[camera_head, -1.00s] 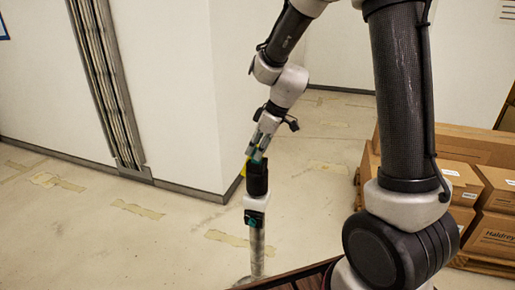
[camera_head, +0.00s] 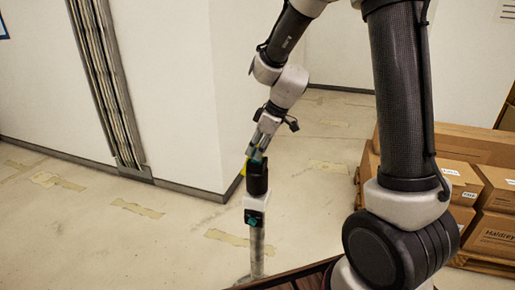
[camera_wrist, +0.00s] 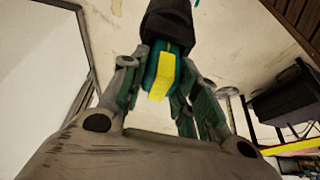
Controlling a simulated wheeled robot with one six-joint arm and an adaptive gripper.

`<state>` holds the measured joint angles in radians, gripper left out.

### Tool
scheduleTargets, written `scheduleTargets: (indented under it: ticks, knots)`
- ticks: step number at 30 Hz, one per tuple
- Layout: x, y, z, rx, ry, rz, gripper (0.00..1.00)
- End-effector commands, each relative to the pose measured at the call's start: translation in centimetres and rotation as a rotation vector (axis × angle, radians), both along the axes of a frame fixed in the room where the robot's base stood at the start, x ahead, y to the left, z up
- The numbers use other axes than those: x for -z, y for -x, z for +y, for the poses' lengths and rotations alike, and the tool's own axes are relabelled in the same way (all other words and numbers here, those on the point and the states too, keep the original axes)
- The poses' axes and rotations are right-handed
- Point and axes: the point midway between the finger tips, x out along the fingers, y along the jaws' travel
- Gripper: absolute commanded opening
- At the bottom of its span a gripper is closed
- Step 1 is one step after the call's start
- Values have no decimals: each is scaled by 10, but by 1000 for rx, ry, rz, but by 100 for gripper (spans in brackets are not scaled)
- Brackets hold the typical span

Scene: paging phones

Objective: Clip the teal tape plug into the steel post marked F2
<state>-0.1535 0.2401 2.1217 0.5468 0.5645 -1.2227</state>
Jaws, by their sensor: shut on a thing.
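My gripper (camera_head: 259,153) points down at the top of a post (camera_head: 257,245). In the wrist view its fingers (camera_wrist: 164,66) are shut on the teal tape plug (camera_wrist: 152,68), which has a yellow strip (camera_wrist: 162,75) across it. The plug's far end meets the black head (camera_wrist: 168,16) of the post; I cannot tell how deep it sits. In the head view the black head (camera_head: 257,181) stands upright above a white collar, with a small teal part (camera_head: 252,219) on the collar's side. No F2 marking is readable.
Cardboard boxes (camera_head: 490,195) are stacked on a pallet at the right. A white wall (camera_head: 170,90) stands behind the post. The floor (camera_head: 130,230) left of the post is clear, with worn tape patches. A black item with a yellow band (camera_wrist: 285,107) shows at the wrist view's right.

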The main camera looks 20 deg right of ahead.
Motion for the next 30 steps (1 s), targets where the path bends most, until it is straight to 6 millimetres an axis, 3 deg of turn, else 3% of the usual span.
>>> scheduleTargets:
  ticks: [15, 30]
  knots:
    - [-15, 0, 0, 0, 0, -1, 7]
    - [-15, 0, 0, 0, 0, 0, 7]
